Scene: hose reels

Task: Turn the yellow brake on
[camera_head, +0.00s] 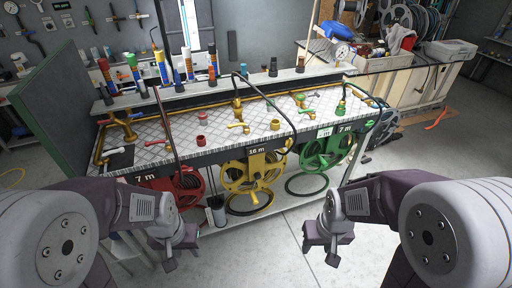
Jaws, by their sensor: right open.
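The yellow reel (238,177) hangs under the front edge of the bench, in the middle, below a yellow "10 m" plate (257,151). Above it on the bench top is a yellow lever handle (238,126), with a round yellow knob (275,124) to its right. I cannot tell for certain which part is the brake. My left gripper (174,243) is open and empty, low in front of the bench, left of the yellow reel. My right gripper (328,240) is open and empty, low and to the right of it. Neither touches anything.
A red reel (182,188) hangs to the left and a green "7 m" reel (325,147) to the right. Dark hoses arch over the bench. The floor (262,250) between my grippers is clear.

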